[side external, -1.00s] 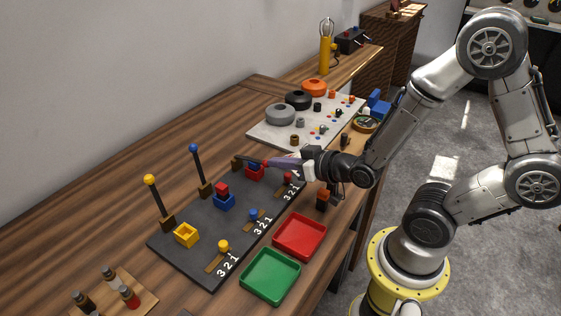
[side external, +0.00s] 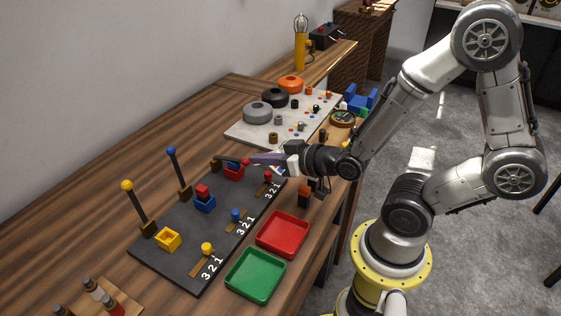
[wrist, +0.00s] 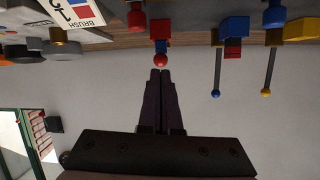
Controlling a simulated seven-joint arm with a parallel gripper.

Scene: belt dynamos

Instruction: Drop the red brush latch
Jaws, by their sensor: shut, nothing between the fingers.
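The red brush latch has a brown mount (side external: 215,164) at the far end of the dark board (side external: 186,235). Its rod lies low, and its red ball (side external: 246,161) is just beyond my fingertips. In the wrist view, which is upside down, the red ball (wrist: 160,60) is right at the tips. A small gap or light contact cannot be told apart. My gripper (side external: 254,158) is shut and empty, pointing left over the red brush box (side external: 234,173). The fingers (wrist: 160,76) lie together in the wrist view.
The blue latch (side external: 171,151) and yellow latch (side external: 127,186) stand upright. Red (side external: 283,233) and green (side external: 255,274) trays sit along the front edge. A pale board (side external: 285,127) with several parts lies behind my gripper.

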